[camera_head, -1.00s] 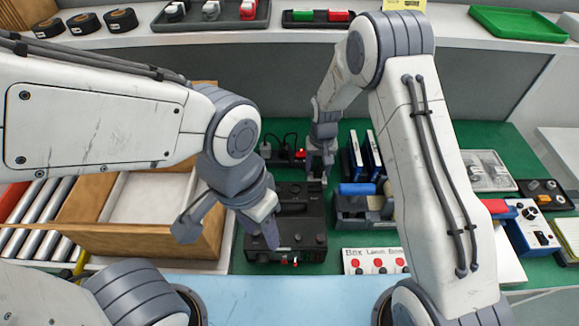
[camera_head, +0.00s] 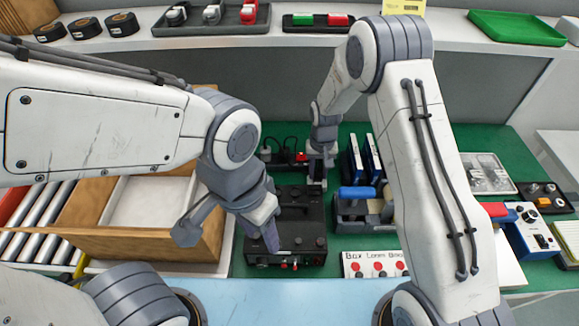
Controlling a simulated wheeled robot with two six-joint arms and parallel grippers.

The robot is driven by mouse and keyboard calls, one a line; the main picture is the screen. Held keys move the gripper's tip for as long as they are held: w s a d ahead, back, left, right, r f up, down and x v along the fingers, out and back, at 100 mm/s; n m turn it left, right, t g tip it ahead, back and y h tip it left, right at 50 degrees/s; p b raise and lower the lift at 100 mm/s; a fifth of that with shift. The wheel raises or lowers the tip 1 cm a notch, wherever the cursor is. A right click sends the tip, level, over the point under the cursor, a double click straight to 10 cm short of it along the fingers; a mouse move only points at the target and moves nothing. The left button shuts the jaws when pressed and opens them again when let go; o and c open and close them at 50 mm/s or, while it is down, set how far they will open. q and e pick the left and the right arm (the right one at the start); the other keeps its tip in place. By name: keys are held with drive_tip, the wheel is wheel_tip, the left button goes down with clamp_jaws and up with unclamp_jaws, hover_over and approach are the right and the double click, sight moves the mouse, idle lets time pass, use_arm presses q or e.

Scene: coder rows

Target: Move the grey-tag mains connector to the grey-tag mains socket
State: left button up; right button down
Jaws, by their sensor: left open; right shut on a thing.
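A dark mains socket strip (camera_head: 283,159) lies at the back of the green bench, with a black plug and cable (camera_head: 265,153) at its left and a red part (camera_head: 301,157) near its right end. My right gripper (camera_head: 317,180) is at the right end of the strip, pointing down. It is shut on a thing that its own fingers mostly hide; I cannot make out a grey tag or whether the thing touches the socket. My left gripper (camera_head: 230,236) is open and empty, with its fingers wide apart by the left side of the black instrument (camera_head: 300,228).
A wooden box (camera_head: 150,243) and rollers (camera_head: 50,220) stand at the left. A blue-handled tool (camera_head: 357,192), blue upright boards (camera_head: 367,158) and a white switch panel (camera_head: 375,263) are right of the instrument. A shelf with trays runs behind.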

drive_tip(key=shift+r, duration=0.2)
drive_tip(key=shift+r+p, duration=1.1)
drive_tip(key=shift+r, duration=0.3)
